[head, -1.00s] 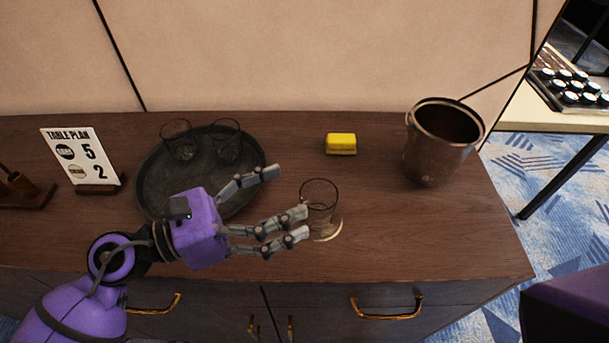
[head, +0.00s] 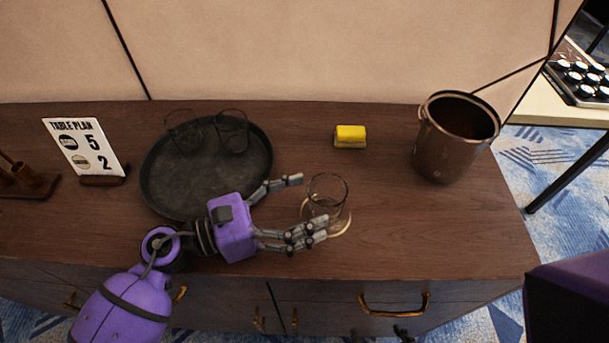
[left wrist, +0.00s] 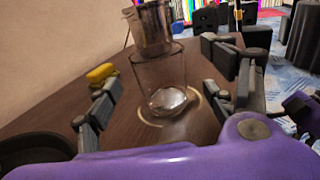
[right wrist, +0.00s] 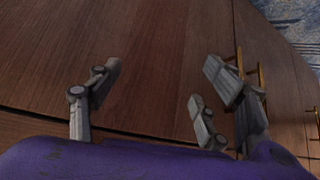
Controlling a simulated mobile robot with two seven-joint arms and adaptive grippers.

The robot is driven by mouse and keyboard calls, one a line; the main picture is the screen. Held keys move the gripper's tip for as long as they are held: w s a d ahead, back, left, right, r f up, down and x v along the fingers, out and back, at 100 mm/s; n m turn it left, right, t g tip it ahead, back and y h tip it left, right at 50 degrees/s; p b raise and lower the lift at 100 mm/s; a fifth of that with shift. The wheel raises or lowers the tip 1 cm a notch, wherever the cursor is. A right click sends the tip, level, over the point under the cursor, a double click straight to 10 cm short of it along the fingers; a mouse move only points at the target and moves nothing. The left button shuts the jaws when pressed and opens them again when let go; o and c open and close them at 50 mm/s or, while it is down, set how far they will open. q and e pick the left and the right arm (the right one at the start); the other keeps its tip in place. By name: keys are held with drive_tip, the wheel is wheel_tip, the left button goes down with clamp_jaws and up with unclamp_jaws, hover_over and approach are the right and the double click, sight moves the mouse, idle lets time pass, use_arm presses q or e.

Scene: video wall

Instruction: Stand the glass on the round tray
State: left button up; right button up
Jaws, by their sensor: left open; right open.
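The clear glass (head: 327,192) stands upright on the wooden sideboard, right of the tray. It also shows in the left wrist view (left wrist: 160,84), between the spread fingers. My left gripper (head: 308,207) is open, its fingers reaching to the near and left sides of the glass; whether they touch it I cannot tell. The round dark tray (head: 205,190) lies to the left, with two glasses (head: 232,133) at its back. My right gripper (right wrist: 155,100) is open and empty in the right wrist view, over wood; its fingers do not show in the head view.
A yellow sponge-like block (head: 350,137) lies behind the glass. A copper-coloured bucket (head: 440,150) stands at the back right. A table plan sign (head: 86,148) stands left of the tray. The tray's front and middle are bare.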

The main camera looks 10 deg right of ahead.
sight(343, 190)
use_arm(q)
drive_tip(key=d, duration=0.3)
drive_tip(key=d+p, duration=0.1)
drive_tip(key=d, duration=0.1)
drive_tip(key=shift+w, duration=0.3)
drive_tip(key=shift+a, duration=0.15)
drive_tip(key=c, duration=1.5)
